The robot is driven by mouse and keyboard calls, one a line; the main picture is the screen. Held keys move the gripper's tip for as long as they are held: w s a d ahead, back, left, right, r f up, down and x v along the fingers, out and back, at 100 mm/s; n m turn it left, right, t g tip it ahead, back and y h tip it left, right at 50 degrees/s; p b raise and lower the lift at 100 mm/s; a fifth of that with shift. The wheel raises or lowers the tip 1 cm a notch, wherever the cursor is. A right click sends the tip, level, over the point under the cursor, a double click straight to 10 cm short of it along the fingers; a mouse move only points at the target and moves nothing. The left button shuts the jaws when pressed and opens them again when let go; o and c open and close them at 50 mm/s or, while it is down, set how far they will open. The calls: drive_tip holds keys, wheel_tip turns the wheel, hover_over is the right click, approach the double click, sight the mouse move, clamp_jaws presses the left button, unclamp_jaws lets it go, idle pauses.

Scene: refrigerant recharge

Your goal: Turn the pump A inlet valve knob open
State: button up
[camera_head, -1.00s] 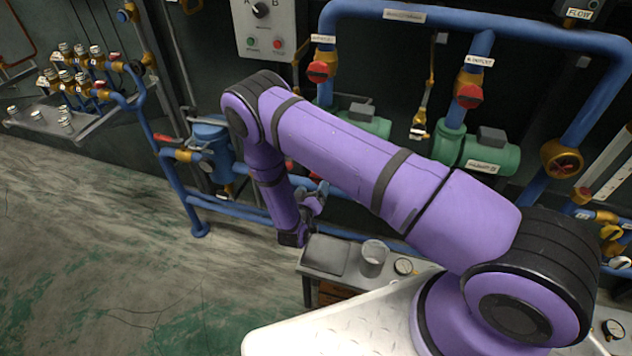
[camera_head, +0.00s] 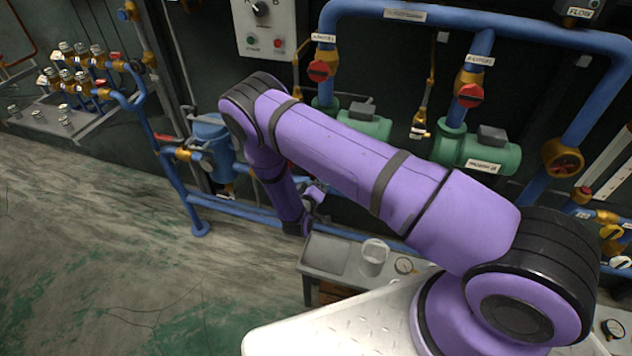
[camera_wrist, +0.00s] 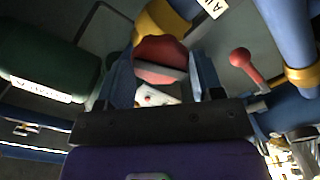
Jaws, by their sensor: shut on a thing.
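A red valve knob (camera_wrist: 160,50) with a pale grip bar across it sits on a gold valve body (camera_wrist: 158,22) in the wrist view. A partly cut-off white label starting with "A" (camera_wrist: 212,8) is on the blue pipe beside it. My gripper (camera_wrist: 163,72) has one finger on each side of the knob and is shut on it. In the head view my gripper (camera_head: 314,198) is low behind my arm, near the blue pipes. The knob it holds is hidden there.
A green pump (camera_wrist: 45,65) lies left of my gripper in the wrist view, and a red ball-ended lever (camera_wrist: 241,60) stands to the right. Open floor lies left.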

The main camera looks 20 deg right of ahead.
drive_tip(key=shift+n, duration=0.4)
drive_tip(key=n, duration=0.4)
drive_tip(key=shift+n, duration=0.3)
drive_tip(key=shift+n, duration=2.2)
drive_tip(key=n, duration=0.4)
drive_tip(key=o, duration=0.9)
